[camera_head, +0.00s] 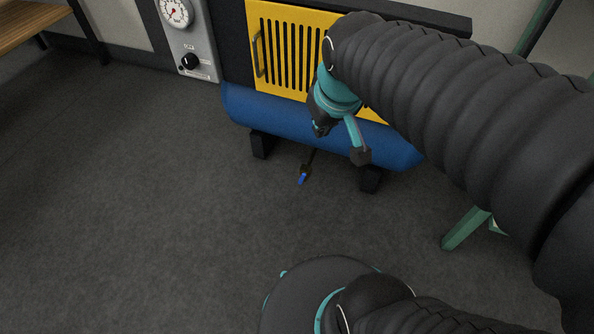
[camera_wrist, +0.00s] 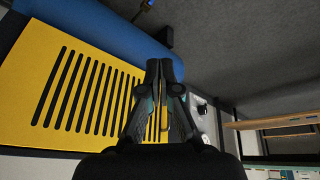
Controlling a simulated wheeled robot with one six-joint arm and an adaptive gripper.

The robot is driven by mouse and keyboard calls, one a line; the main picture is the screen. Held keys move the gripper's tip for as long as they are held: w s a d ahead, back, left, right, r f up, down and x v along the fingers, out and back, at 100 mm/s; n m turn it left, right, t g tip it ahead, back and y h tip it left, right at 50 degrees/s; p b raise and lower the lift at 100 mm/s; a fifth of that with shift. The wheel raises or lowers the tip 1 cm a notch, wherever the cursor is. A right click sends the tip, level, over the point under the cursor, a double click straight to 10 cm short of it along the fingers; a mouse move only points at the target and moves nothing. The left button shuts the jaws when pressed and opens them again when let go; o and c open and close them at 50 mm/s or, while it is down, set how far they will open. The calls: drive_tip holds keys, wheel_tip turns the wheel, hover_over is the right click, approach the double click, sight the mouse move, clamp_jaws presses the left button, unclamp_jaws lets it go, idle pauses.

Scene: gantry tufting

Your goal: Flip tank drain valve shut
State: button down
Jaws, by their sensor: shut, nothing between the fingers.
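The blue tank (camera_head: 265,108) lies level beneath a yellow slotted panel. Its drain valve (camera_head: 303,178) hangs low under the tank on a thin dark pipe, with a small blue lever; which way the lever is set is too small to tell. In the wrist view the tank (camera_wrist: 95,32) runs along the top left, and a bit of blue on the valve (camera_wrist: 149,3) shows at the top edge. My gripper (camera_wrist: 159,66) is shut and empty. In the head view my gripper (camera_head: 320,129) is in front of the tank, above the valve and apart from it.
The yellow panel (camera_head: 270,45) has a handle on its left side. Black feet (camera_head: 261,145) and (camera_head: 370,179) hold the tank either side of the valve. A gauge box (camera_head: 190,40) stands left. A wooden bench (camera_head: 30,22) is far left. The grey floor is clear.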

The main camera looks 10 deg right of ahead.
drive_tip(key=w+f+n+g, duration=0.1)
drive_tip(key=w+f+n, duration=0.2)
drive_tip(key=w+f, duration=0.5)
drive_tip(key=n+g+b, duration=0.2)
drive_tip(key=n+g, duration=0.1)
drive_tip(key=n, duration=0.1)
hover_over(303, 176)
drive_tip(key=a, duration=0.4)
wheel_tip(303, 176, down, 14)
drive_tip(key=w+f+n, duration=0.1)
drive_tip(key=w+f, duration=0.3)
drive_tip(key=f, duration=0.7)
drive_tip(key=shift+a+f+n+g, duration=0.25)
drive_tip(key=shift+a+n+g, duration=0.05)
drive_tip(key=shift+a+n, duration=0.1)
drive_tip(key=shift+w, duration=0.1)
drive_tip(key=s+d+f+b, duration=0.1)
drive_tip(key=s+d+f, duration=0.1)
drive_tip(key=f, duration=0.9)
drive_tip(key=shift+s+d, duration=0.15)
drive_tip(key=shift+d, duration=0.45)
